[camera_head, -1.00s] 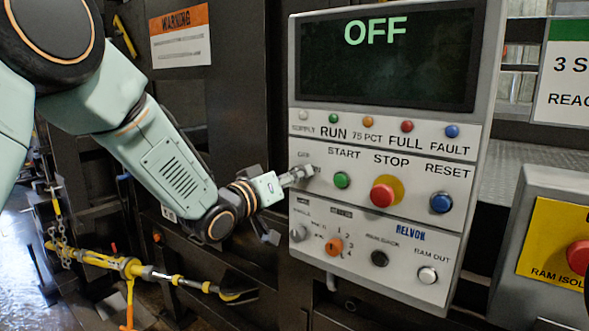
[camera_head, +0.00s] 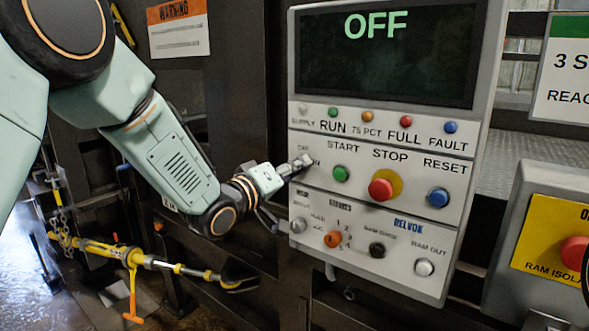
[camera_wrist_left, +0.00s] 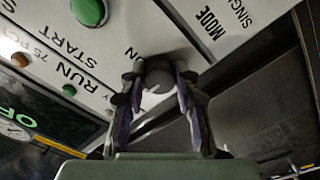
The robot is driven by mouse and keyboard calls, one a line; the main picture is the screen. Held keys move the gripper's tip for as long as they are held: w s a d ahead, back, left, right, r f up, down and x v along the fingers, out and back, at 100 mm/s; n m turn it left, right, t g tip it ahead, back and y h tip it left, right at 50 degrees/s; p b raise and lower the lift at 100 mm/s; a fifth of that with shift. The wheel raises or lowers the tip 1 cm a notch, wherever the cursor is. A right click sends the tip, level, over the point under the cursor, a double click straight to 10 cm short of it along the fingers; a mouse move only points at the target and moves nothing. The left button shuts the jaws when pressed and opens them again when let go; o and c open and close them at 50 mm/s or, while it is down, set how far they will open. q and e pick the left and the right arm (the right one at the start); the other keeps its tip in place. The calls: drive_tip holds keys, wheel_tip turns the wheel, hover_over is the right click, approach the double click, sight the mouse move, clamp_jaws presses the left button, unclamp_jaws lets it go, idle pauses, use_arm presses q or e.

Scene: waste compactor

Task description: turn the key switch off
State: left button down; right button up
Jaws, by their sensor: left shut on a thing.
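The key switch (camera_wrist_left: 159,80) is a dark round knob on the grey control panel (camera_head: 380,215). In the left wrist view it sits between the two fingers of my left gripper (camera_wrist_left: 160,98), which is shut on it. The letters "ON" show beside the knob there. In the head view my left gripper (camera_head: 296,165) reaches the left side of the panel, left of the green START button (camera_head: 341,174), and hides the switch. The panel's screen (camera_head: 388,55) reads "OFF". My right gripper is not in view.
A red STOP button (camera_head: 381,189) and a blue RESET button (camera_head: 438,197) stick out to the right. An orange selector (camera_head: 333,239) sits below. A yellow plate with a red button (camera_head: 574,251) stands at the far right. A yellow bar (camera_head: 130,262) is at the lower left.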

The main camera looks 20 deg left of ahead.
use_arm(q)
drive_tip(key=c, duration=1.4)
unclamp_jaws()
drive_tip(key=o, duration=0.4)
drive_tip(key=shift+s+a, duration=0.1)
drive_tip(key=v, duration=1.2)
